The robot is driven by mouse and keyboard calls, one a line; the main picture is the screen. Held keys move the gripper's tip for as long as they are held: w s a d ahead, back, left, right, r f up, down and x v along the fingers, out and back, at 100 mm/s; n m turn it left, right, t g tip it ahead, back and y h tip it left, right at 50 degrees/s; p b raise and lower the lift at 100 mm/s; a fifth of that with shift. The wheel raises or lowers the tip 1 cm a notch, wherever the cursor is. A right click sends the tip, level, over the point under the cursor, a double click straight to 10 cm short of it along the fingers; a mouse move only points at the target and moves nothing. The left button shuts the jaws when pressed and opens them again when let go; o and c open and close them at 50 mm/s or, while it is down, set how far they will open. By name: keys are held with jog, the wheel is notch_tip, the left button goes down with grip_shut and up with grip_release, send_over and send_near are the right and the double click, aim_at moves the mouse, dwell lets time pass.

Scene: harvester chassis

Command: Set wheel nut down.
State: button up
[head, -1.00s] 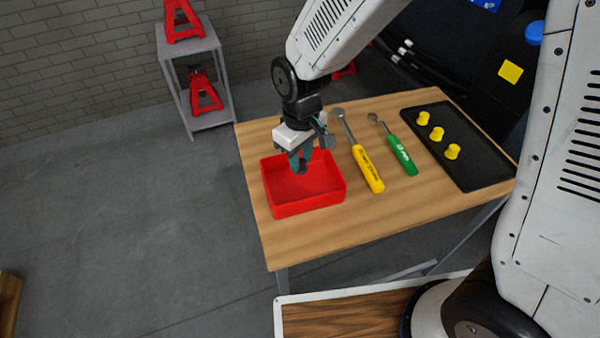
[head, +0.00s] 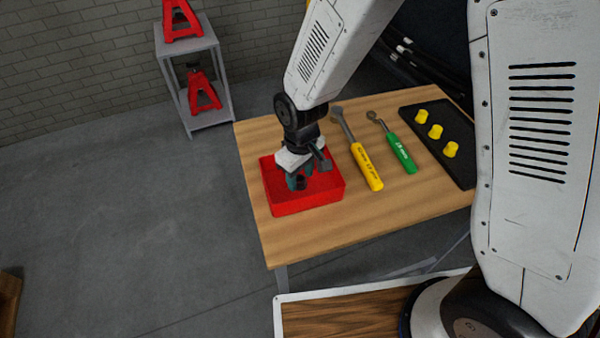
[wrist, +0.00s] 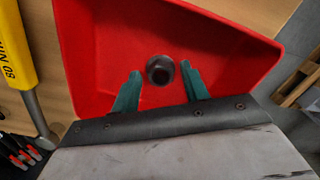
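The wheel nut (wrist: 160,70) is a small dark metal ring with a hole, seen in the wrist view against the floor of the red tray (wrist: 90,60). My gripper (wrist: 161,72) has its two teal fingers on either side of the nut, with a red gap showing on each side, so it looks open. In the head view my gripper (head: 298,184) is down inside the red tray (head: 308,199) on the wooden table. There the nut is a dark spot between the fingers and hard to make out.
A yellow-handled wrench (head: 367,168) and a green-handled tool (head: 402,155) lie right of the tray. A black mat (head: 460,170) with several yellow caps (head: 436,131) is farther right. Red jack stands (head: 204,93) stand on a grey shelf behind. Bare wood lies in front of the tools.

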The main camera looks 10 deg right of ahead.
notch_tip(320, 180, up, 12)
jog(key=s+d+r+m, duration=0.2)
jog(key=s+d+r, duration=0.1)
jog(key=d+r, duration=0.4)
jog(key=s+d+r+m, duration=0.3)
jog(key=s+d+r, duration=0.1)
jog(key=s+d, duration=0.3)
jog(key=s+d+r+m+t, duration=0.1)
jog(key=s+d+r+m, duration=0.2)
jog(key=s+d, duration=0.3)
jog(key=s+r, duration=0.1)
jog(key=s, duration=0.2)
jog(key=shift+s+d+r, duration=0.15)
jog(key=shift+s+d, duration=0.2)
jog(key=shift+s, duration=0.05)
